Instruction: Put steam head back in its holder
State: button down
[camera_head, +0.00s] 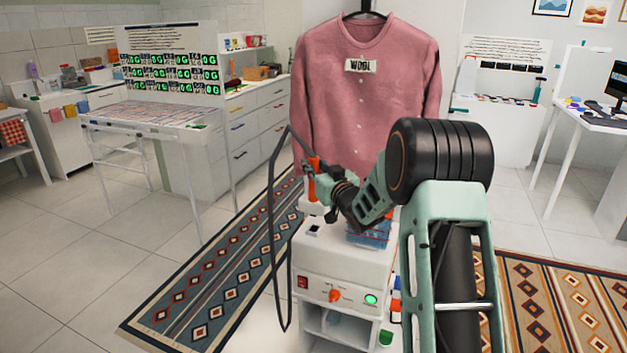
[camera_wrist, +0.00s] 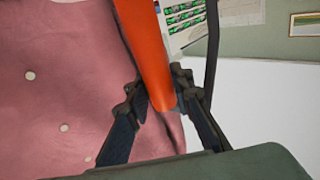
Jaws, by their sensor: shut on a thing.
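The orange steam head (camera_head: 314,163) is in my gripper (camera_head: 323,182), in front of the lower left part of the pink shirt. In the wrist view the orange handle (camera_wrist: 147,45) runs down between the two dark fingers (camera_wrist: 160,105), which are shut on it. A dark hose (camera_head: 271,220) loops down on the left side of the white steamer station (camera_head: 343,262). A white and orange upright part (camera_head: 313,209) stands at the back of the station, just below the gripper. It may be the holder, but my gripper and arm partly hide that area.
The pink shirt (camera_head: 365,90) hangs directly behind the gripper. A blue basket (camera_head: 368,236) sits on the station top, partly behind my arm. The station front has an orange knob (camera_head: 335,295) and green button (camera_head: 371,299). Patterned rugs (camera_head: 215,290) lie on both sides.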

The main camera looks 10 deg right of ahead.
aim_at(313, 184)
jog(key=shift+f+b, duration=1.65)
jog(key=shift+f, duration=0.2)
jog(key=shift+b, duration=0.95)
jog(key=shift+f+b, duration=1.15)
jog(key=shift+f, duration=0.05)
dwell(0.4)
jog(key=c, duration=1.6)
grip_release()
jog(key=shift+s+f, duration=0.1)
jog(key=shift+f, duration=0.05)
jog(key=v, duration=1.2)
